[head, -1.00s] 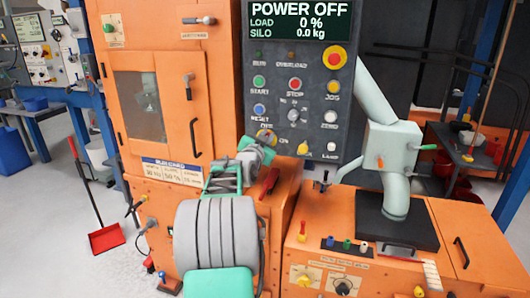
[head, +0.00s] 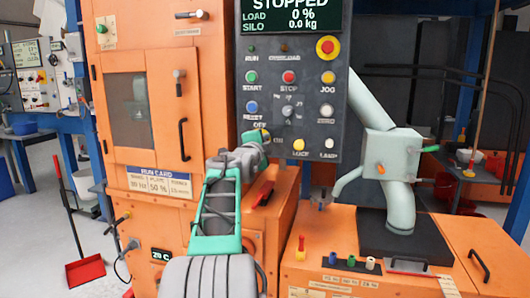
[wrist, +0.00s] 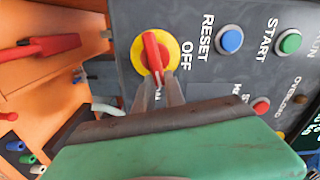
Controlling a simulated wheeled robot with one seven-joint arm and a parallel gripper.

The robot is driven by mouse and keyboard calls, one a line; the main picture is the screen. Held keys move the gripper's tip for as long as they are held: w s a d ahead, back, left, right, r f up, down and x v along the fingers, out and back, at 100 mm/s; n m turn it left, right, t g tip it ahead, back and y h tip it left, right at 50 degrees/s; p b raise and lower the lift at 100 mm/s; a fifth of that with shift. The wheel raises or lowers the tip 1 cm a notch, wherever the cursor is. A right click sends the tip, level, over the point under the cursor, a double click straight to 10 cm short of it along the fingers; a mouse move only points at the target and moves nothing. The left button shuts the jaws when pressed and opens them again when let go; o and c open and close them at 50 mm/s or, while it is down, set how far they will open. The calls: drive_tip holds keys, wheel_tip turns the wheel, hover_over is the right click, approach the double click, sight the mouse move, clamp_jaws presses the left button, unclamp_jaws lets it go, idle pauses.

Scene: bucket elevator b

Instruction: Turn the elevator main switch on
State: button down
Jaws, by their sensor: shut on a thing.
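The main switch is a yellow disc with a red handle (wrist: 153,52) on the dark control panel (wrist: 115,40). In the head view my gripper (head: 260,140) reaches the panel's lower left and hides most of the switch. The panel's screen (head: 290,15) reads STOPPED, load 0 %, silo 0.0 kg.
START (wrist: 289,41) and RESET (wrist: 230,40) buttons sit close to the switch. A red lever (head: 263,193) stands out from the orange cabinet below my gripper. A yellow LOCK knob (head: 299,146) is right of the switch. A pale pipe (head: 395,150) stands to the right.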

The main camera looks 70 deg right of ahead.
drive_tip(key=shift+w+f+m+b, duration=0.25)
drive_tip(key=shift+f+m+b, duration=0.6)
drive_tip(key=shift+m+b, duration=0.3)
drive_tip(key=shift+r, duration=0.1)
drive_tip(key=c, duration=1.4)
unclamp_jaws()
drive_tip(key=shift+w+r, duration=0.15)
drive_tip(key=shift+r, duration=0.1)
drive_tip(key=shift+s+m, duration=0.2)
drive_tip(key=shift+m, duration=0.05)
drive_tip(key=s+a, duration=0.1)
drive_tip(key=a, duration=0.6)
drive_tip(key=shift+s+a, duration=0.15)
drive_tip(key=shift+a, duration=0.2)
